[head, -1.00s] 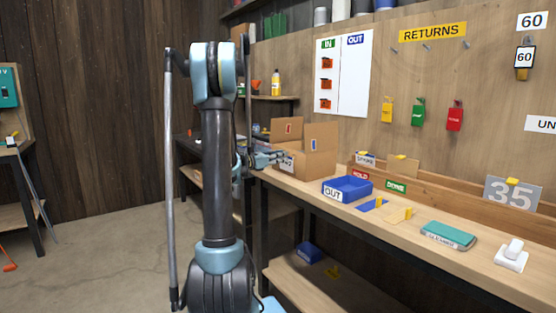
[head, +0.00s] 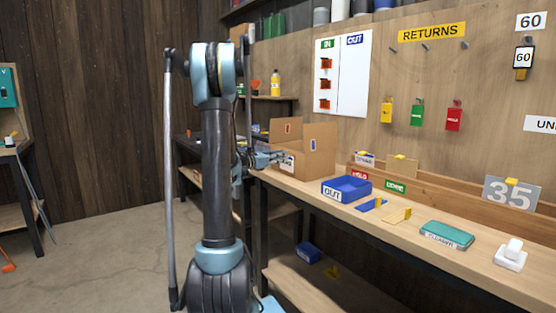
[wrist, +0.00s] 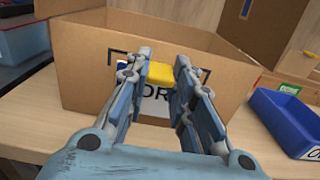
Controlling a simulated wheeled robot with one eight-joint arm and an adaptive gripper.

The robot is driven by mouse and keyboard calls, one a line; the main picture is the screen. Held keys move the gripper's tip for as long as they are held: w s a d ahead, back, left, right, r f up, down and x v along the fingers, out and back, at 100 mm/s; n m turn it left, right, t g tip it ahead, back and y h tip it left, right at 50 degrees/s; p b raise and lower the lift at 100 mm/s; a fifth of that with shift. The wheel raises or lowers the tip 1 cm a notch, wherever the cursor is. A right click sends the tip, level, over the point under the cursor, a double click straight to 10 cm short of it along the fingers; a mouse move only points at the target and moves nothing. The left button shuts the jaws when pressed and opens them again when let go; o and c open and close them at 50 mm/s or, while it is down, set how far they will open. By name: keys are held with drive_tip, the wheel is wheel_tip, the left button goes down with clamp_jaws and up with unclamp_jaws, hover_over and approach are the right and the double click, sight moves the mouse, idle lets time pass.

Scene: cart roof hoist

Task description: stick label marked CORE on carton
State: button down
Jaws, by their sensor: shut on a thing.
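The open brown carton (head: 306,155) stands at the far end of the workbench, its flaps up. Its front wall (wrist: 85,75) fills the middle of the wrist view, with dark corner marks on it. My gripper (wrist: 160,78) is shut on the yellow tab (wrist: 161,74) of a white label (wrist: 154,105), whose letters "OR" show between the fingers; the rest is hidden. The label is upright in front of the carton wall, between the corner marks; I cannot tell whether it touches. In the head view my gripper (head: 276,157) is at the carton's left face.
A blue OUT tray (head: 346,189) stands to the right of the carton, and it also shows in the wrist view (wrist: 275,118). Further along the bench lie a teal cleaner item (head: 447,235) and a white device (head: 511,255). Small signs stand along the bench's back ledge.

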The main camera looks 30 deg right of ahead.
idle(0.4)
drive_tip(key=c, duration=1.3)
unclamp_jaws()
drive_tip(key=o, duration=0.5)
drive_tip(key=shift+s+a, duration=0.15)
drive_tip(key=shift+a, duration=1.6)
drive_tip(key=shift+s+a, duration=0.15)
drive_tip(key=shift+a, duration=1.6)
drive_tip(key=a, duration=1.2)
drive_tip(key=shift+s, duration=0.4)
